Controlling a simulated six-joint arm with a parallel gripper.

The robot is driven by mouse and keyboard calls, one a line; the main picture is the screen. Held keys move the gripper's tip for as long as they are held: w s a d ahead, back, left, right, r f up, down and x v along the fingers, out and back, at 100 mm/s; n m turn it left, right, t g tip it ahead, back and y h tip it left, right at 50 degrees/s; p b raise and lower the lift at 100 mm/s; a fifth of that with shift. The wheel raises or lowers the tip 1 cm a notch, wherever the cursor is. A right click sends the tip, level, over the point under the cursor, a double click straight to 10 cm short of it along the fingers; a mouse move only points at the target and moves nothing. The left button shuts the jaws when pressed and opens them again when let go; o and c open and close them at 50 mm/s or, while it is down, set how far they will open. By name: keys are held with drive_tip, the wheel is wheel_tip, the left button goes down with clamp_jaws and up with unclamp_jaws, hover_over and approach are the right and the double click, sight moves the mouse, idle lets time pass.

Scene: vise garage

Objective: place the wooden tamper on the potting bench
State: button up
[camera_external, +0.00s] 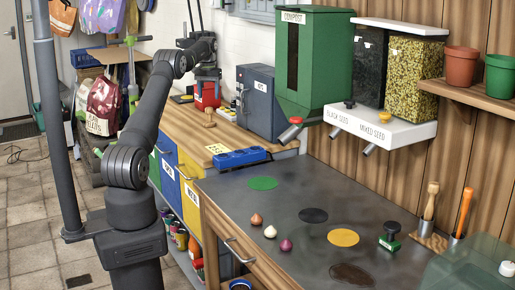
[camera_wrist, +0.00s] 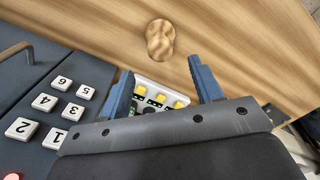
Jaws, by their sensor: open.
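A small, rounded wooden piece that looks like the wooden tamper (camera_external: 209,118) stands on the light wooden worktop at the back. In the wrist view the same piece (camera_wrist: 160,40) sits beyond the fingertips, apart from them. My gripper (camera_wrist: 160,68) is open, with two blue fingers and nothing held. In the external view my gripper (camera_external: 208,76) is above the worktop, behind the wooden piece and higher; its fingers are hard to make out. The potting bench (camera_external: 225,195) is the dark-topped bench in front, with coloured round marks.
A blue-grey keypad box (camera_external: 262,98) stands beside my gripper; its keys (camera_wrist: 62,84) show close on the left. A white panel with yellow buttons (camera_wrist: 160,95) lies below. The potting bench holds bulbs (camera_external: 270,231), a green stamp (camera_external: 390,238) and handled tools (camera_external: 430,205).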

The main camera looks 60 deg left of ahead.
drive_tip(key=shift+a+f, duration=0.1)
drive_tip(key=s+a+f+n+t+y, duration=0.1)
drive_tip(key=s+a+f+y, duration=0.35)
drive_tip(key=a, duration=0.25)
drive_tip(key=m+t+y, duration=0.3)
drive_tip(key=t+y, duration=0.1)
drive_tip(key=t, duration=0.7)
approach(207, 109)
drive_tip(key=x, duration=0.5)
drive_tip(key=shift+a+f, duration=0.25)
drive_tip(key=shift+f, duration=0.15)
drive_tip(key=shift+x, duration=3.3)
drive_tip(key=shift+w+d+r, duration=0.1)
drive_tip(key=shift+d+r, duration=0.05)
drive_tip(key=shift+r, duration=0.1)
drive_tip(key=shift+c, duration=0.2)
